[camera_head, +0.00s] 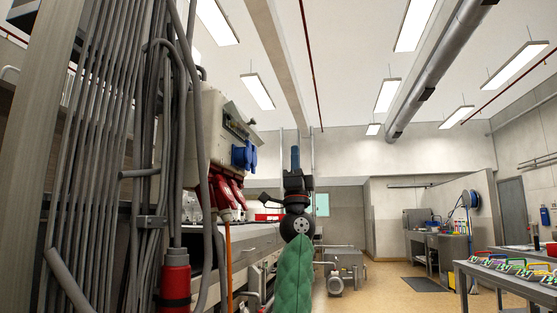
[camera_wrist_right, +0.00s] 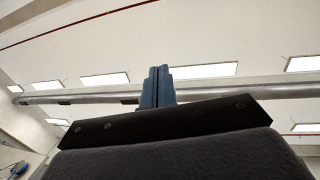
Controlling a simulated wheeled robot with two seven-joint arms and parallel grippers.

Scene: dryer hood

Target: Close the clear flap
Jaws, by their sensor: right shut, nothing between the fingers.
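A beige electrical box (camera_head: 208,128) hangs on the left, with blue and red sockets on it. A small dark-framed panel (camera_head: 236,124) projects from its upper right side; this may be where the clear flap sits, but I cannot clearly make out the flap or its angle. My right gripper (camera_head: 295,157) points upward to the right of the box, apart from it. Its blue fingers are together and empty, and they also show in the right wrist view (camera_wrist_right: 157,86) against the ceiling. My left gripper is not in view.
Grey pipes (camera_head: 115,130) and a red cylinder (camera_head: 175,281) stand close on the left. A blue socket (camera_head: 244,155) and red plugs (camera_head: 226,194) stick out below the panel. A workbench (camera_head: 510,283) is at the right. The air around my right gripper is clear.

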